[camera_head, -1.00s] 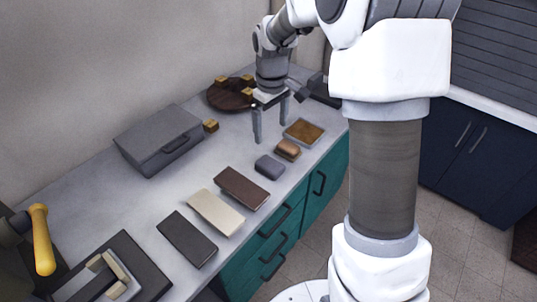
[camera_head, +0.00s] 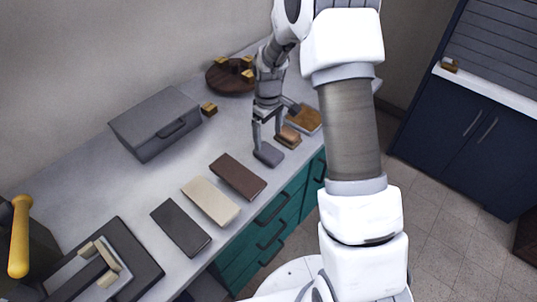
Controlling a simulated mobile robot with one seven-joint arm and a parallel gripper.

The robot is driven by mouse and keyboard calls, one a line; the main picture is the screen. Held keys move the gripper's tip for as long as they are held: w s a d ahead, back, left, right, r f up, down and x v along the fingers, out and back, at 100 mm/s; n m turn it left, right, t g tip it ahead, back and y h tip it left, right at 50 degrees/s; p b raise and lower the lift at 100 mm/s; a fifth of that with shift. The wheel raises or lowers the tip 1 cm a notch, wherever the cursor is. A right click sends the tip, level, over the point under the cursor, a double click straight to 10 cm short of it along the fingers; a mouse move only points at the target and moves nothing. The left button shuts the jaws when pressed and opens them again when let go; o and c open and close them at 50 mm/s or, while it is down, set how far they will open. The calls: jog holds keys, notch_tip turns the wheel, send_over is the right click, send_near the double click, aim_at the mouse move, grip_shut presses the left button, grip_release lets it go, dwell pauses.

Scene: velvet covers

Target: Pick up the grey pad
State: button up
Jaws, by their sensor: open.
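The small grey pad (camera_head: 268,156) lies on the light grey counter, with rounded edges, left of a brown pad. My gripper (camera_head: 267,141) is open and points down just over it, its two fingers apart and empty. The left fingertip overlaps the pad's far edge in the picture; I cannot tell whether it touches. A larger dark grey slab (camera_head: 181,228) lies nearer on the same counter.
The brown pad (camera_head: 288,137) sits close to my gripper's right finger, with a brown square tray (camera_head: 304,120) behind. A dark brown slab (camera_head: 238,176) and cream slab (camera_head: 211,201) lie nearer. A grey case (camera_head: 156,124) stands at left. The counter's front edge is close.

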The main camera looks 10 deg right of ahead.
aim_at(269, 151)
notch_tip(269, 151, down, 8)
jog(key=shift+s+r, duration=0.15)
jog(key=shift+r, duration=0.1)
jog(key=c, duration=1.2)
jog(key=shift+r, duration=0.15)
jog(key=shift+c, duration=0.2)
notch_tip(269, 151, up, 4)
jog(key=shift+s+d+r, duration=0.1)
jog(key=shift+r, duration=0.05)
jog(key=s+d+r, duration=0.6)
jog(key=s+d, duration=0.1)
jog(key=s, duration=0.1)
jog(key=shift+s+d+r, duration=0.2)
jog(key=shift+s, duration=0.2)
